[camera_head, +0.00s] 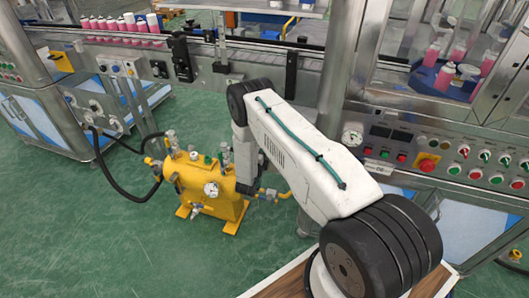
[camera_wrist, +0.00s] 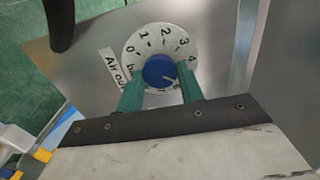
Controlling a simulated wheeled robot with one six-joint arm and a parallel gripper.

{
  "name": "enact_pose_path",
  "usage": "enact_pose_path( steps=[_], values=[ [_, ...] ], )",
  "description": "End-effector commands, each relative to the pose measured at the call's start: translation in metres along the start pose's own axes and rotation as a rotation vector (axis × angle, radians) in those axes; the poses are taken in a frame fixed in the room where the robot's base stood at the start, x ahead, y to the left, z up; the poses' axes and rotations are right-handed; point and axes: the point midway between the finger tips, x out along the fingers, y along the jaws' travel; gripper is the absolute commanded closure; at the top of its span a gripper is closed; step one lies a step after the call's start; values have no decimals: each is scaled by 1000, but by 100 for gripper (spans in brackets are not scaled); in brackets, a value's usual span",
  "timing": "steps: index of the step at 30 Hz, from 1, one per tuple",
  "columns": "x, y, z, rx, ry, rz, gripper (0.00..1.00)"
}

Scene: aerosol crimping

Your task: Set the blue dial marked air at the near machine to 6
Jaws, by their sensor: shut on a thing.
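The blue dial (camera_wrist: 160,71) sits on a round white scale plate (camera_wrist: 137,44) on a grey metal panel. Numbers 0 to 4 are readable around the plate's upper side; the lower part is mostly hidden by my fingers. A pale mark on the dial points to the lower right, past the 4; the exact number there is too blurred to read. A label starting "Air ou" (camera_wrist: 113,66) is left of the plate, partly covered. My gripper (camera_wrist: 161,83) has its two green fingers closed on either side of the dial. In the head view the dial cannot be made out.
A yellow tank unit (camera_head: 213,190) with gauges and a black hose (camera_head: 112,175) stands on the green floor. A conveyor line with pink cans (camera_head: 110,25) runs behind. A control panel with buttons (camera_head: 440,160) is at the right. Open floor (camera_head: 70,240) lies at the lower left.

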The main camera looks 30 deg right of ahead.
Motion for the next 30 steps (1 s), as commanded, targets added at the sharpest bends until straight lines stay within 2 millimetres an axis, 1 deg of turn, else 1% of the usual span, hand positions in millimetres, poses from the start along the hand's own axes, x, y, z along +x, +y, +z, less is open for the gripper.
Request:
enact_pose_path(
  steps=[1,6,15,22,30],
  values=[
    [-1,0,3,44,-8,1,86],
    [-1,0,3,193,-8,1,86],
    [-1,1,3,392,-8,2,86],
    [-1,1,4,472,-8,3,86],
    [-1,1,4,500,-8,3,86]
  ],
)
